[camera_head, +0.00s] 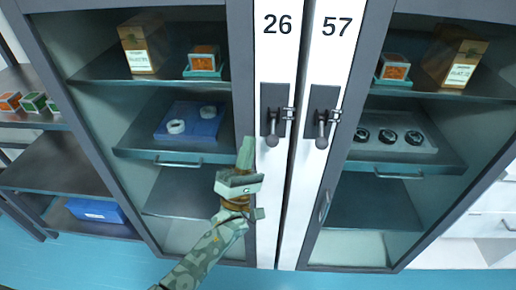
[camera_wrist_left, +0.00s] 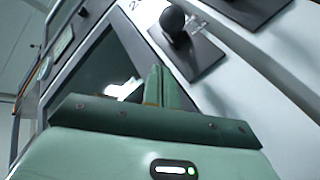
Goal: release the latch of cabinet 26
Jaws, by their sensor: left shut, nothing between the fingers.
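Cabinet 26 (camera_head: 277,60) is the left of two glass-fronted cabinets, marked with a black 26 on its white door strip. Its latch (camera_head: 273,127) is a dark plate with a ball-ended lever and a metal catch at the strip's edge. In the left wrist view the latch's ball knob (camera_wrist_left: 172,20) shows at the top, beyond the fingers. My left gripper (camera_head: 245,150) is shut and empty, just left of and slightly below the latch, apart from it in the picture. Its fingers (camera_wrist_left: 160,88) also show closed in the left wrist view. My right gripper is out of view.
Cabinet 57 (camera_head: 325,70) stands close on the right with a similar latch (camera_head: 322,125). Shelves behind the glass hold boxes, a blue tray (camera_head: 190,122) with rings and dark round parts (camera_head: 388,136). An open shelf with a blue bin (camera_head: 95,210) stands left.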

